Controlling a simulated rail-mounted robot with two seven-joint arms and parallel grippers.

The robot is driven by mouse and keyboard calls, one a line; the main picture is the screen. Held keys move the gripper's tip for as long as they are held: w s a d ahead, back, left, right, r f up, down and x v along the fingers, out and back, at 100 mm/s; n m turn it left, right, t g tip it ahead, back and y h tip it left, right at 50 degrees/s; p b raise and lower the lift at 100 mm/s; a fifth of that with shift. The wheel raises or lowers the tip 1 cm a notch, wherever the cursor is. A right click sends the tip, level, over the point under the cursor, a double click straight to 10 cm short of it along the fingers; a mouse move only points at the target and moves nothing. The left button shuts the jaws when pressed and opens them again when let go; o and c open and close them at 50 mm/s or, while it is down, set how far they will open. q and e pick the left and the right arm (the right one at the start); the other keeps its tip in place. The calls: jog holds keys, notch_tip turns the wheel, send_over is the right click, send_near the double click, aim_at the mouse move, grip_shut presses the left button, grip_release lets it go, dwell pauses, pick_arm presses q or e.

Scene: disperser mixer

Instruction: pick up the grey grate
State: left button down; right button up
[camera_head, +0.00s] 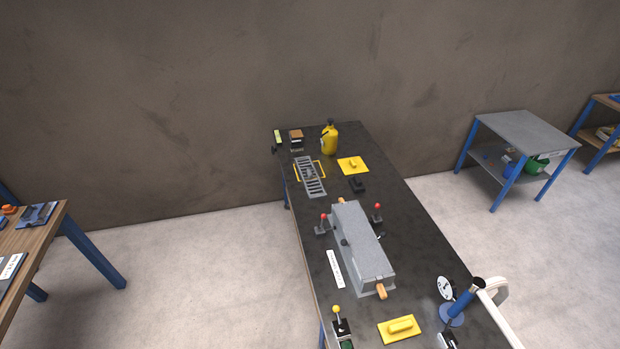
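The grey grate (310,177) lies on the far part of the long dark table (374,217), near its left edge. It is a long slotted piece. A thin yellow frame or handles (321,170) show at its sides around the middle; I cannot tell whether they are part of it. The grate appears unobstructed from above. Neither of my grippers is in view.
A yellow bottle (330,139) and a yellow plate with a handle (352,165) stand near the grate. A small black object (358,185) lies to its right.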

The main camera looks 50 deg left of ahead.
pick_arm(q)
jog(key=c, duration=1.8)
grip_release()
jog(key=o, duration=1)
